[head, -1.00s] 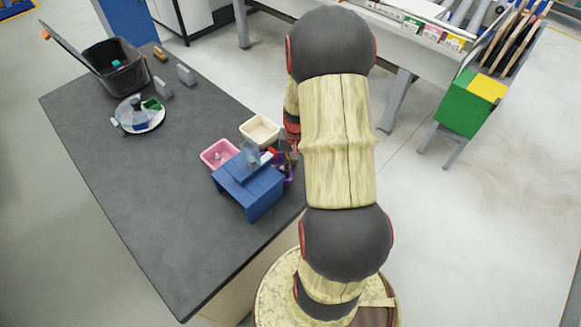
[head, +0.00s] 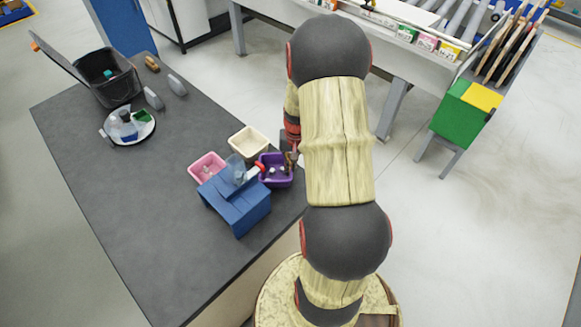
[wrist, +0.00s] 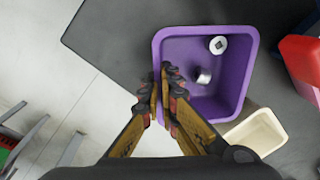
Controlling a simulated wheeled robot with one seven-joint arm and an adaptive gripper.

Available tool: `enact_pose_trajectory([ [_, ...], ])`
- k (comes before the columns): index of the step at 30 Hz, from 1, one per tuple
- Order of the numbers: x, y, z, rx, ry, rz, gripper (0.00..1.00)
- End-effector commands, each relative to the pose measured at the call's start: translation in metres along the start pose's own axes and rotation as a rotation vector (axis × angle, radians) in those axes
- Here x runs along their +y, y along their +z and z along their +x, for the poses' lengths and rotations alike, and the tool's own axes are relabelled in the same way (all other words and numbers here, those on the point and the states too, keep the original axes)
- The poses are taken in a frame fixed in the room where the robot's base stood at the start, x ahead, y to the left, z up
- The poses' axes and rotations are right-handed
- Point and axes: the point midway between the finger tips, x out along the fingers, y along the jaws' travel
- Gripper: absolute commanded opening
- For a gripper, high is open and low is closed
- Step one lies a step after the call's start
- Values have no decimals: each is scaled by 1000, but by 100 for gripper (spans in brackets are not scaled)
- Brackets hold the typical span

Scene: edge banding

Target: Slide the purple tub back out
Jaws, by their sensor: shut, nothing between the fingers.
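The purple tub (head: 276,180) stands on the dark table beside the blue stand (head: 238,208), clear of its top in the head view. In the wrist view the purple tub (wrist: 239,75) is open and holds a small metal cylinder (wrist: 204,76) and a pale ring-like part (wrist: 218,44). My gripper (wrist: 163,78) is shut and empty, its fingertips at the tub's left wall in the wrist view. I cannot tell whether they touch it. In the head view my gripper (head: 292,157) is partly hidden by my arm, at the tub's right edge.
A cream tub (head: 248,142) and a pink tub (head: 207,168) stand close by. A clear piece and a red-tipped part sit on the blue stand. A black bin (head: 112,82) and a white plate (head: 107,131) are farther left. The table's near left is bare.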

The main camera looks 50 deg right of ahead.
Motion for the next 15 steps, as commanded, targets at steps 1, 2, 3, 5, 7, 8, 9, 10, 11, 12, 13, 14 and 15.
enact_pose_trajectory([
  [1, 0, 0, 0, 0, 0, 0, 4],
  [2, 0, 0, 0, 0, 0, 0, 5],
  [3, 0, 0, 0, 0, 0, 0, 8],
  [5, 0, 0, 0, 0, 0, 0, 11],
  [7, 0, 0, 0, 0, 0, 0, 15],
  [8, 0, 0, 0, 0, 0, 0, 17],
  [9, 0, 0, 0, 0, 0, 0, 19],
  [10, 0, 0, 0, 0, 0, 0, 21],
  [11, 0, 0, 0, 0, 0, 0, 22],
  [12, 0, 0, 0, 0, 0, 0, 25],
  [13, 0, 0, 0, 0, 0, 0, 26],
  [14, 0, 0, 0, 0, 0, 0, 26],
  [15, 0, 0, 0, 0, 0, 0, 26],
])
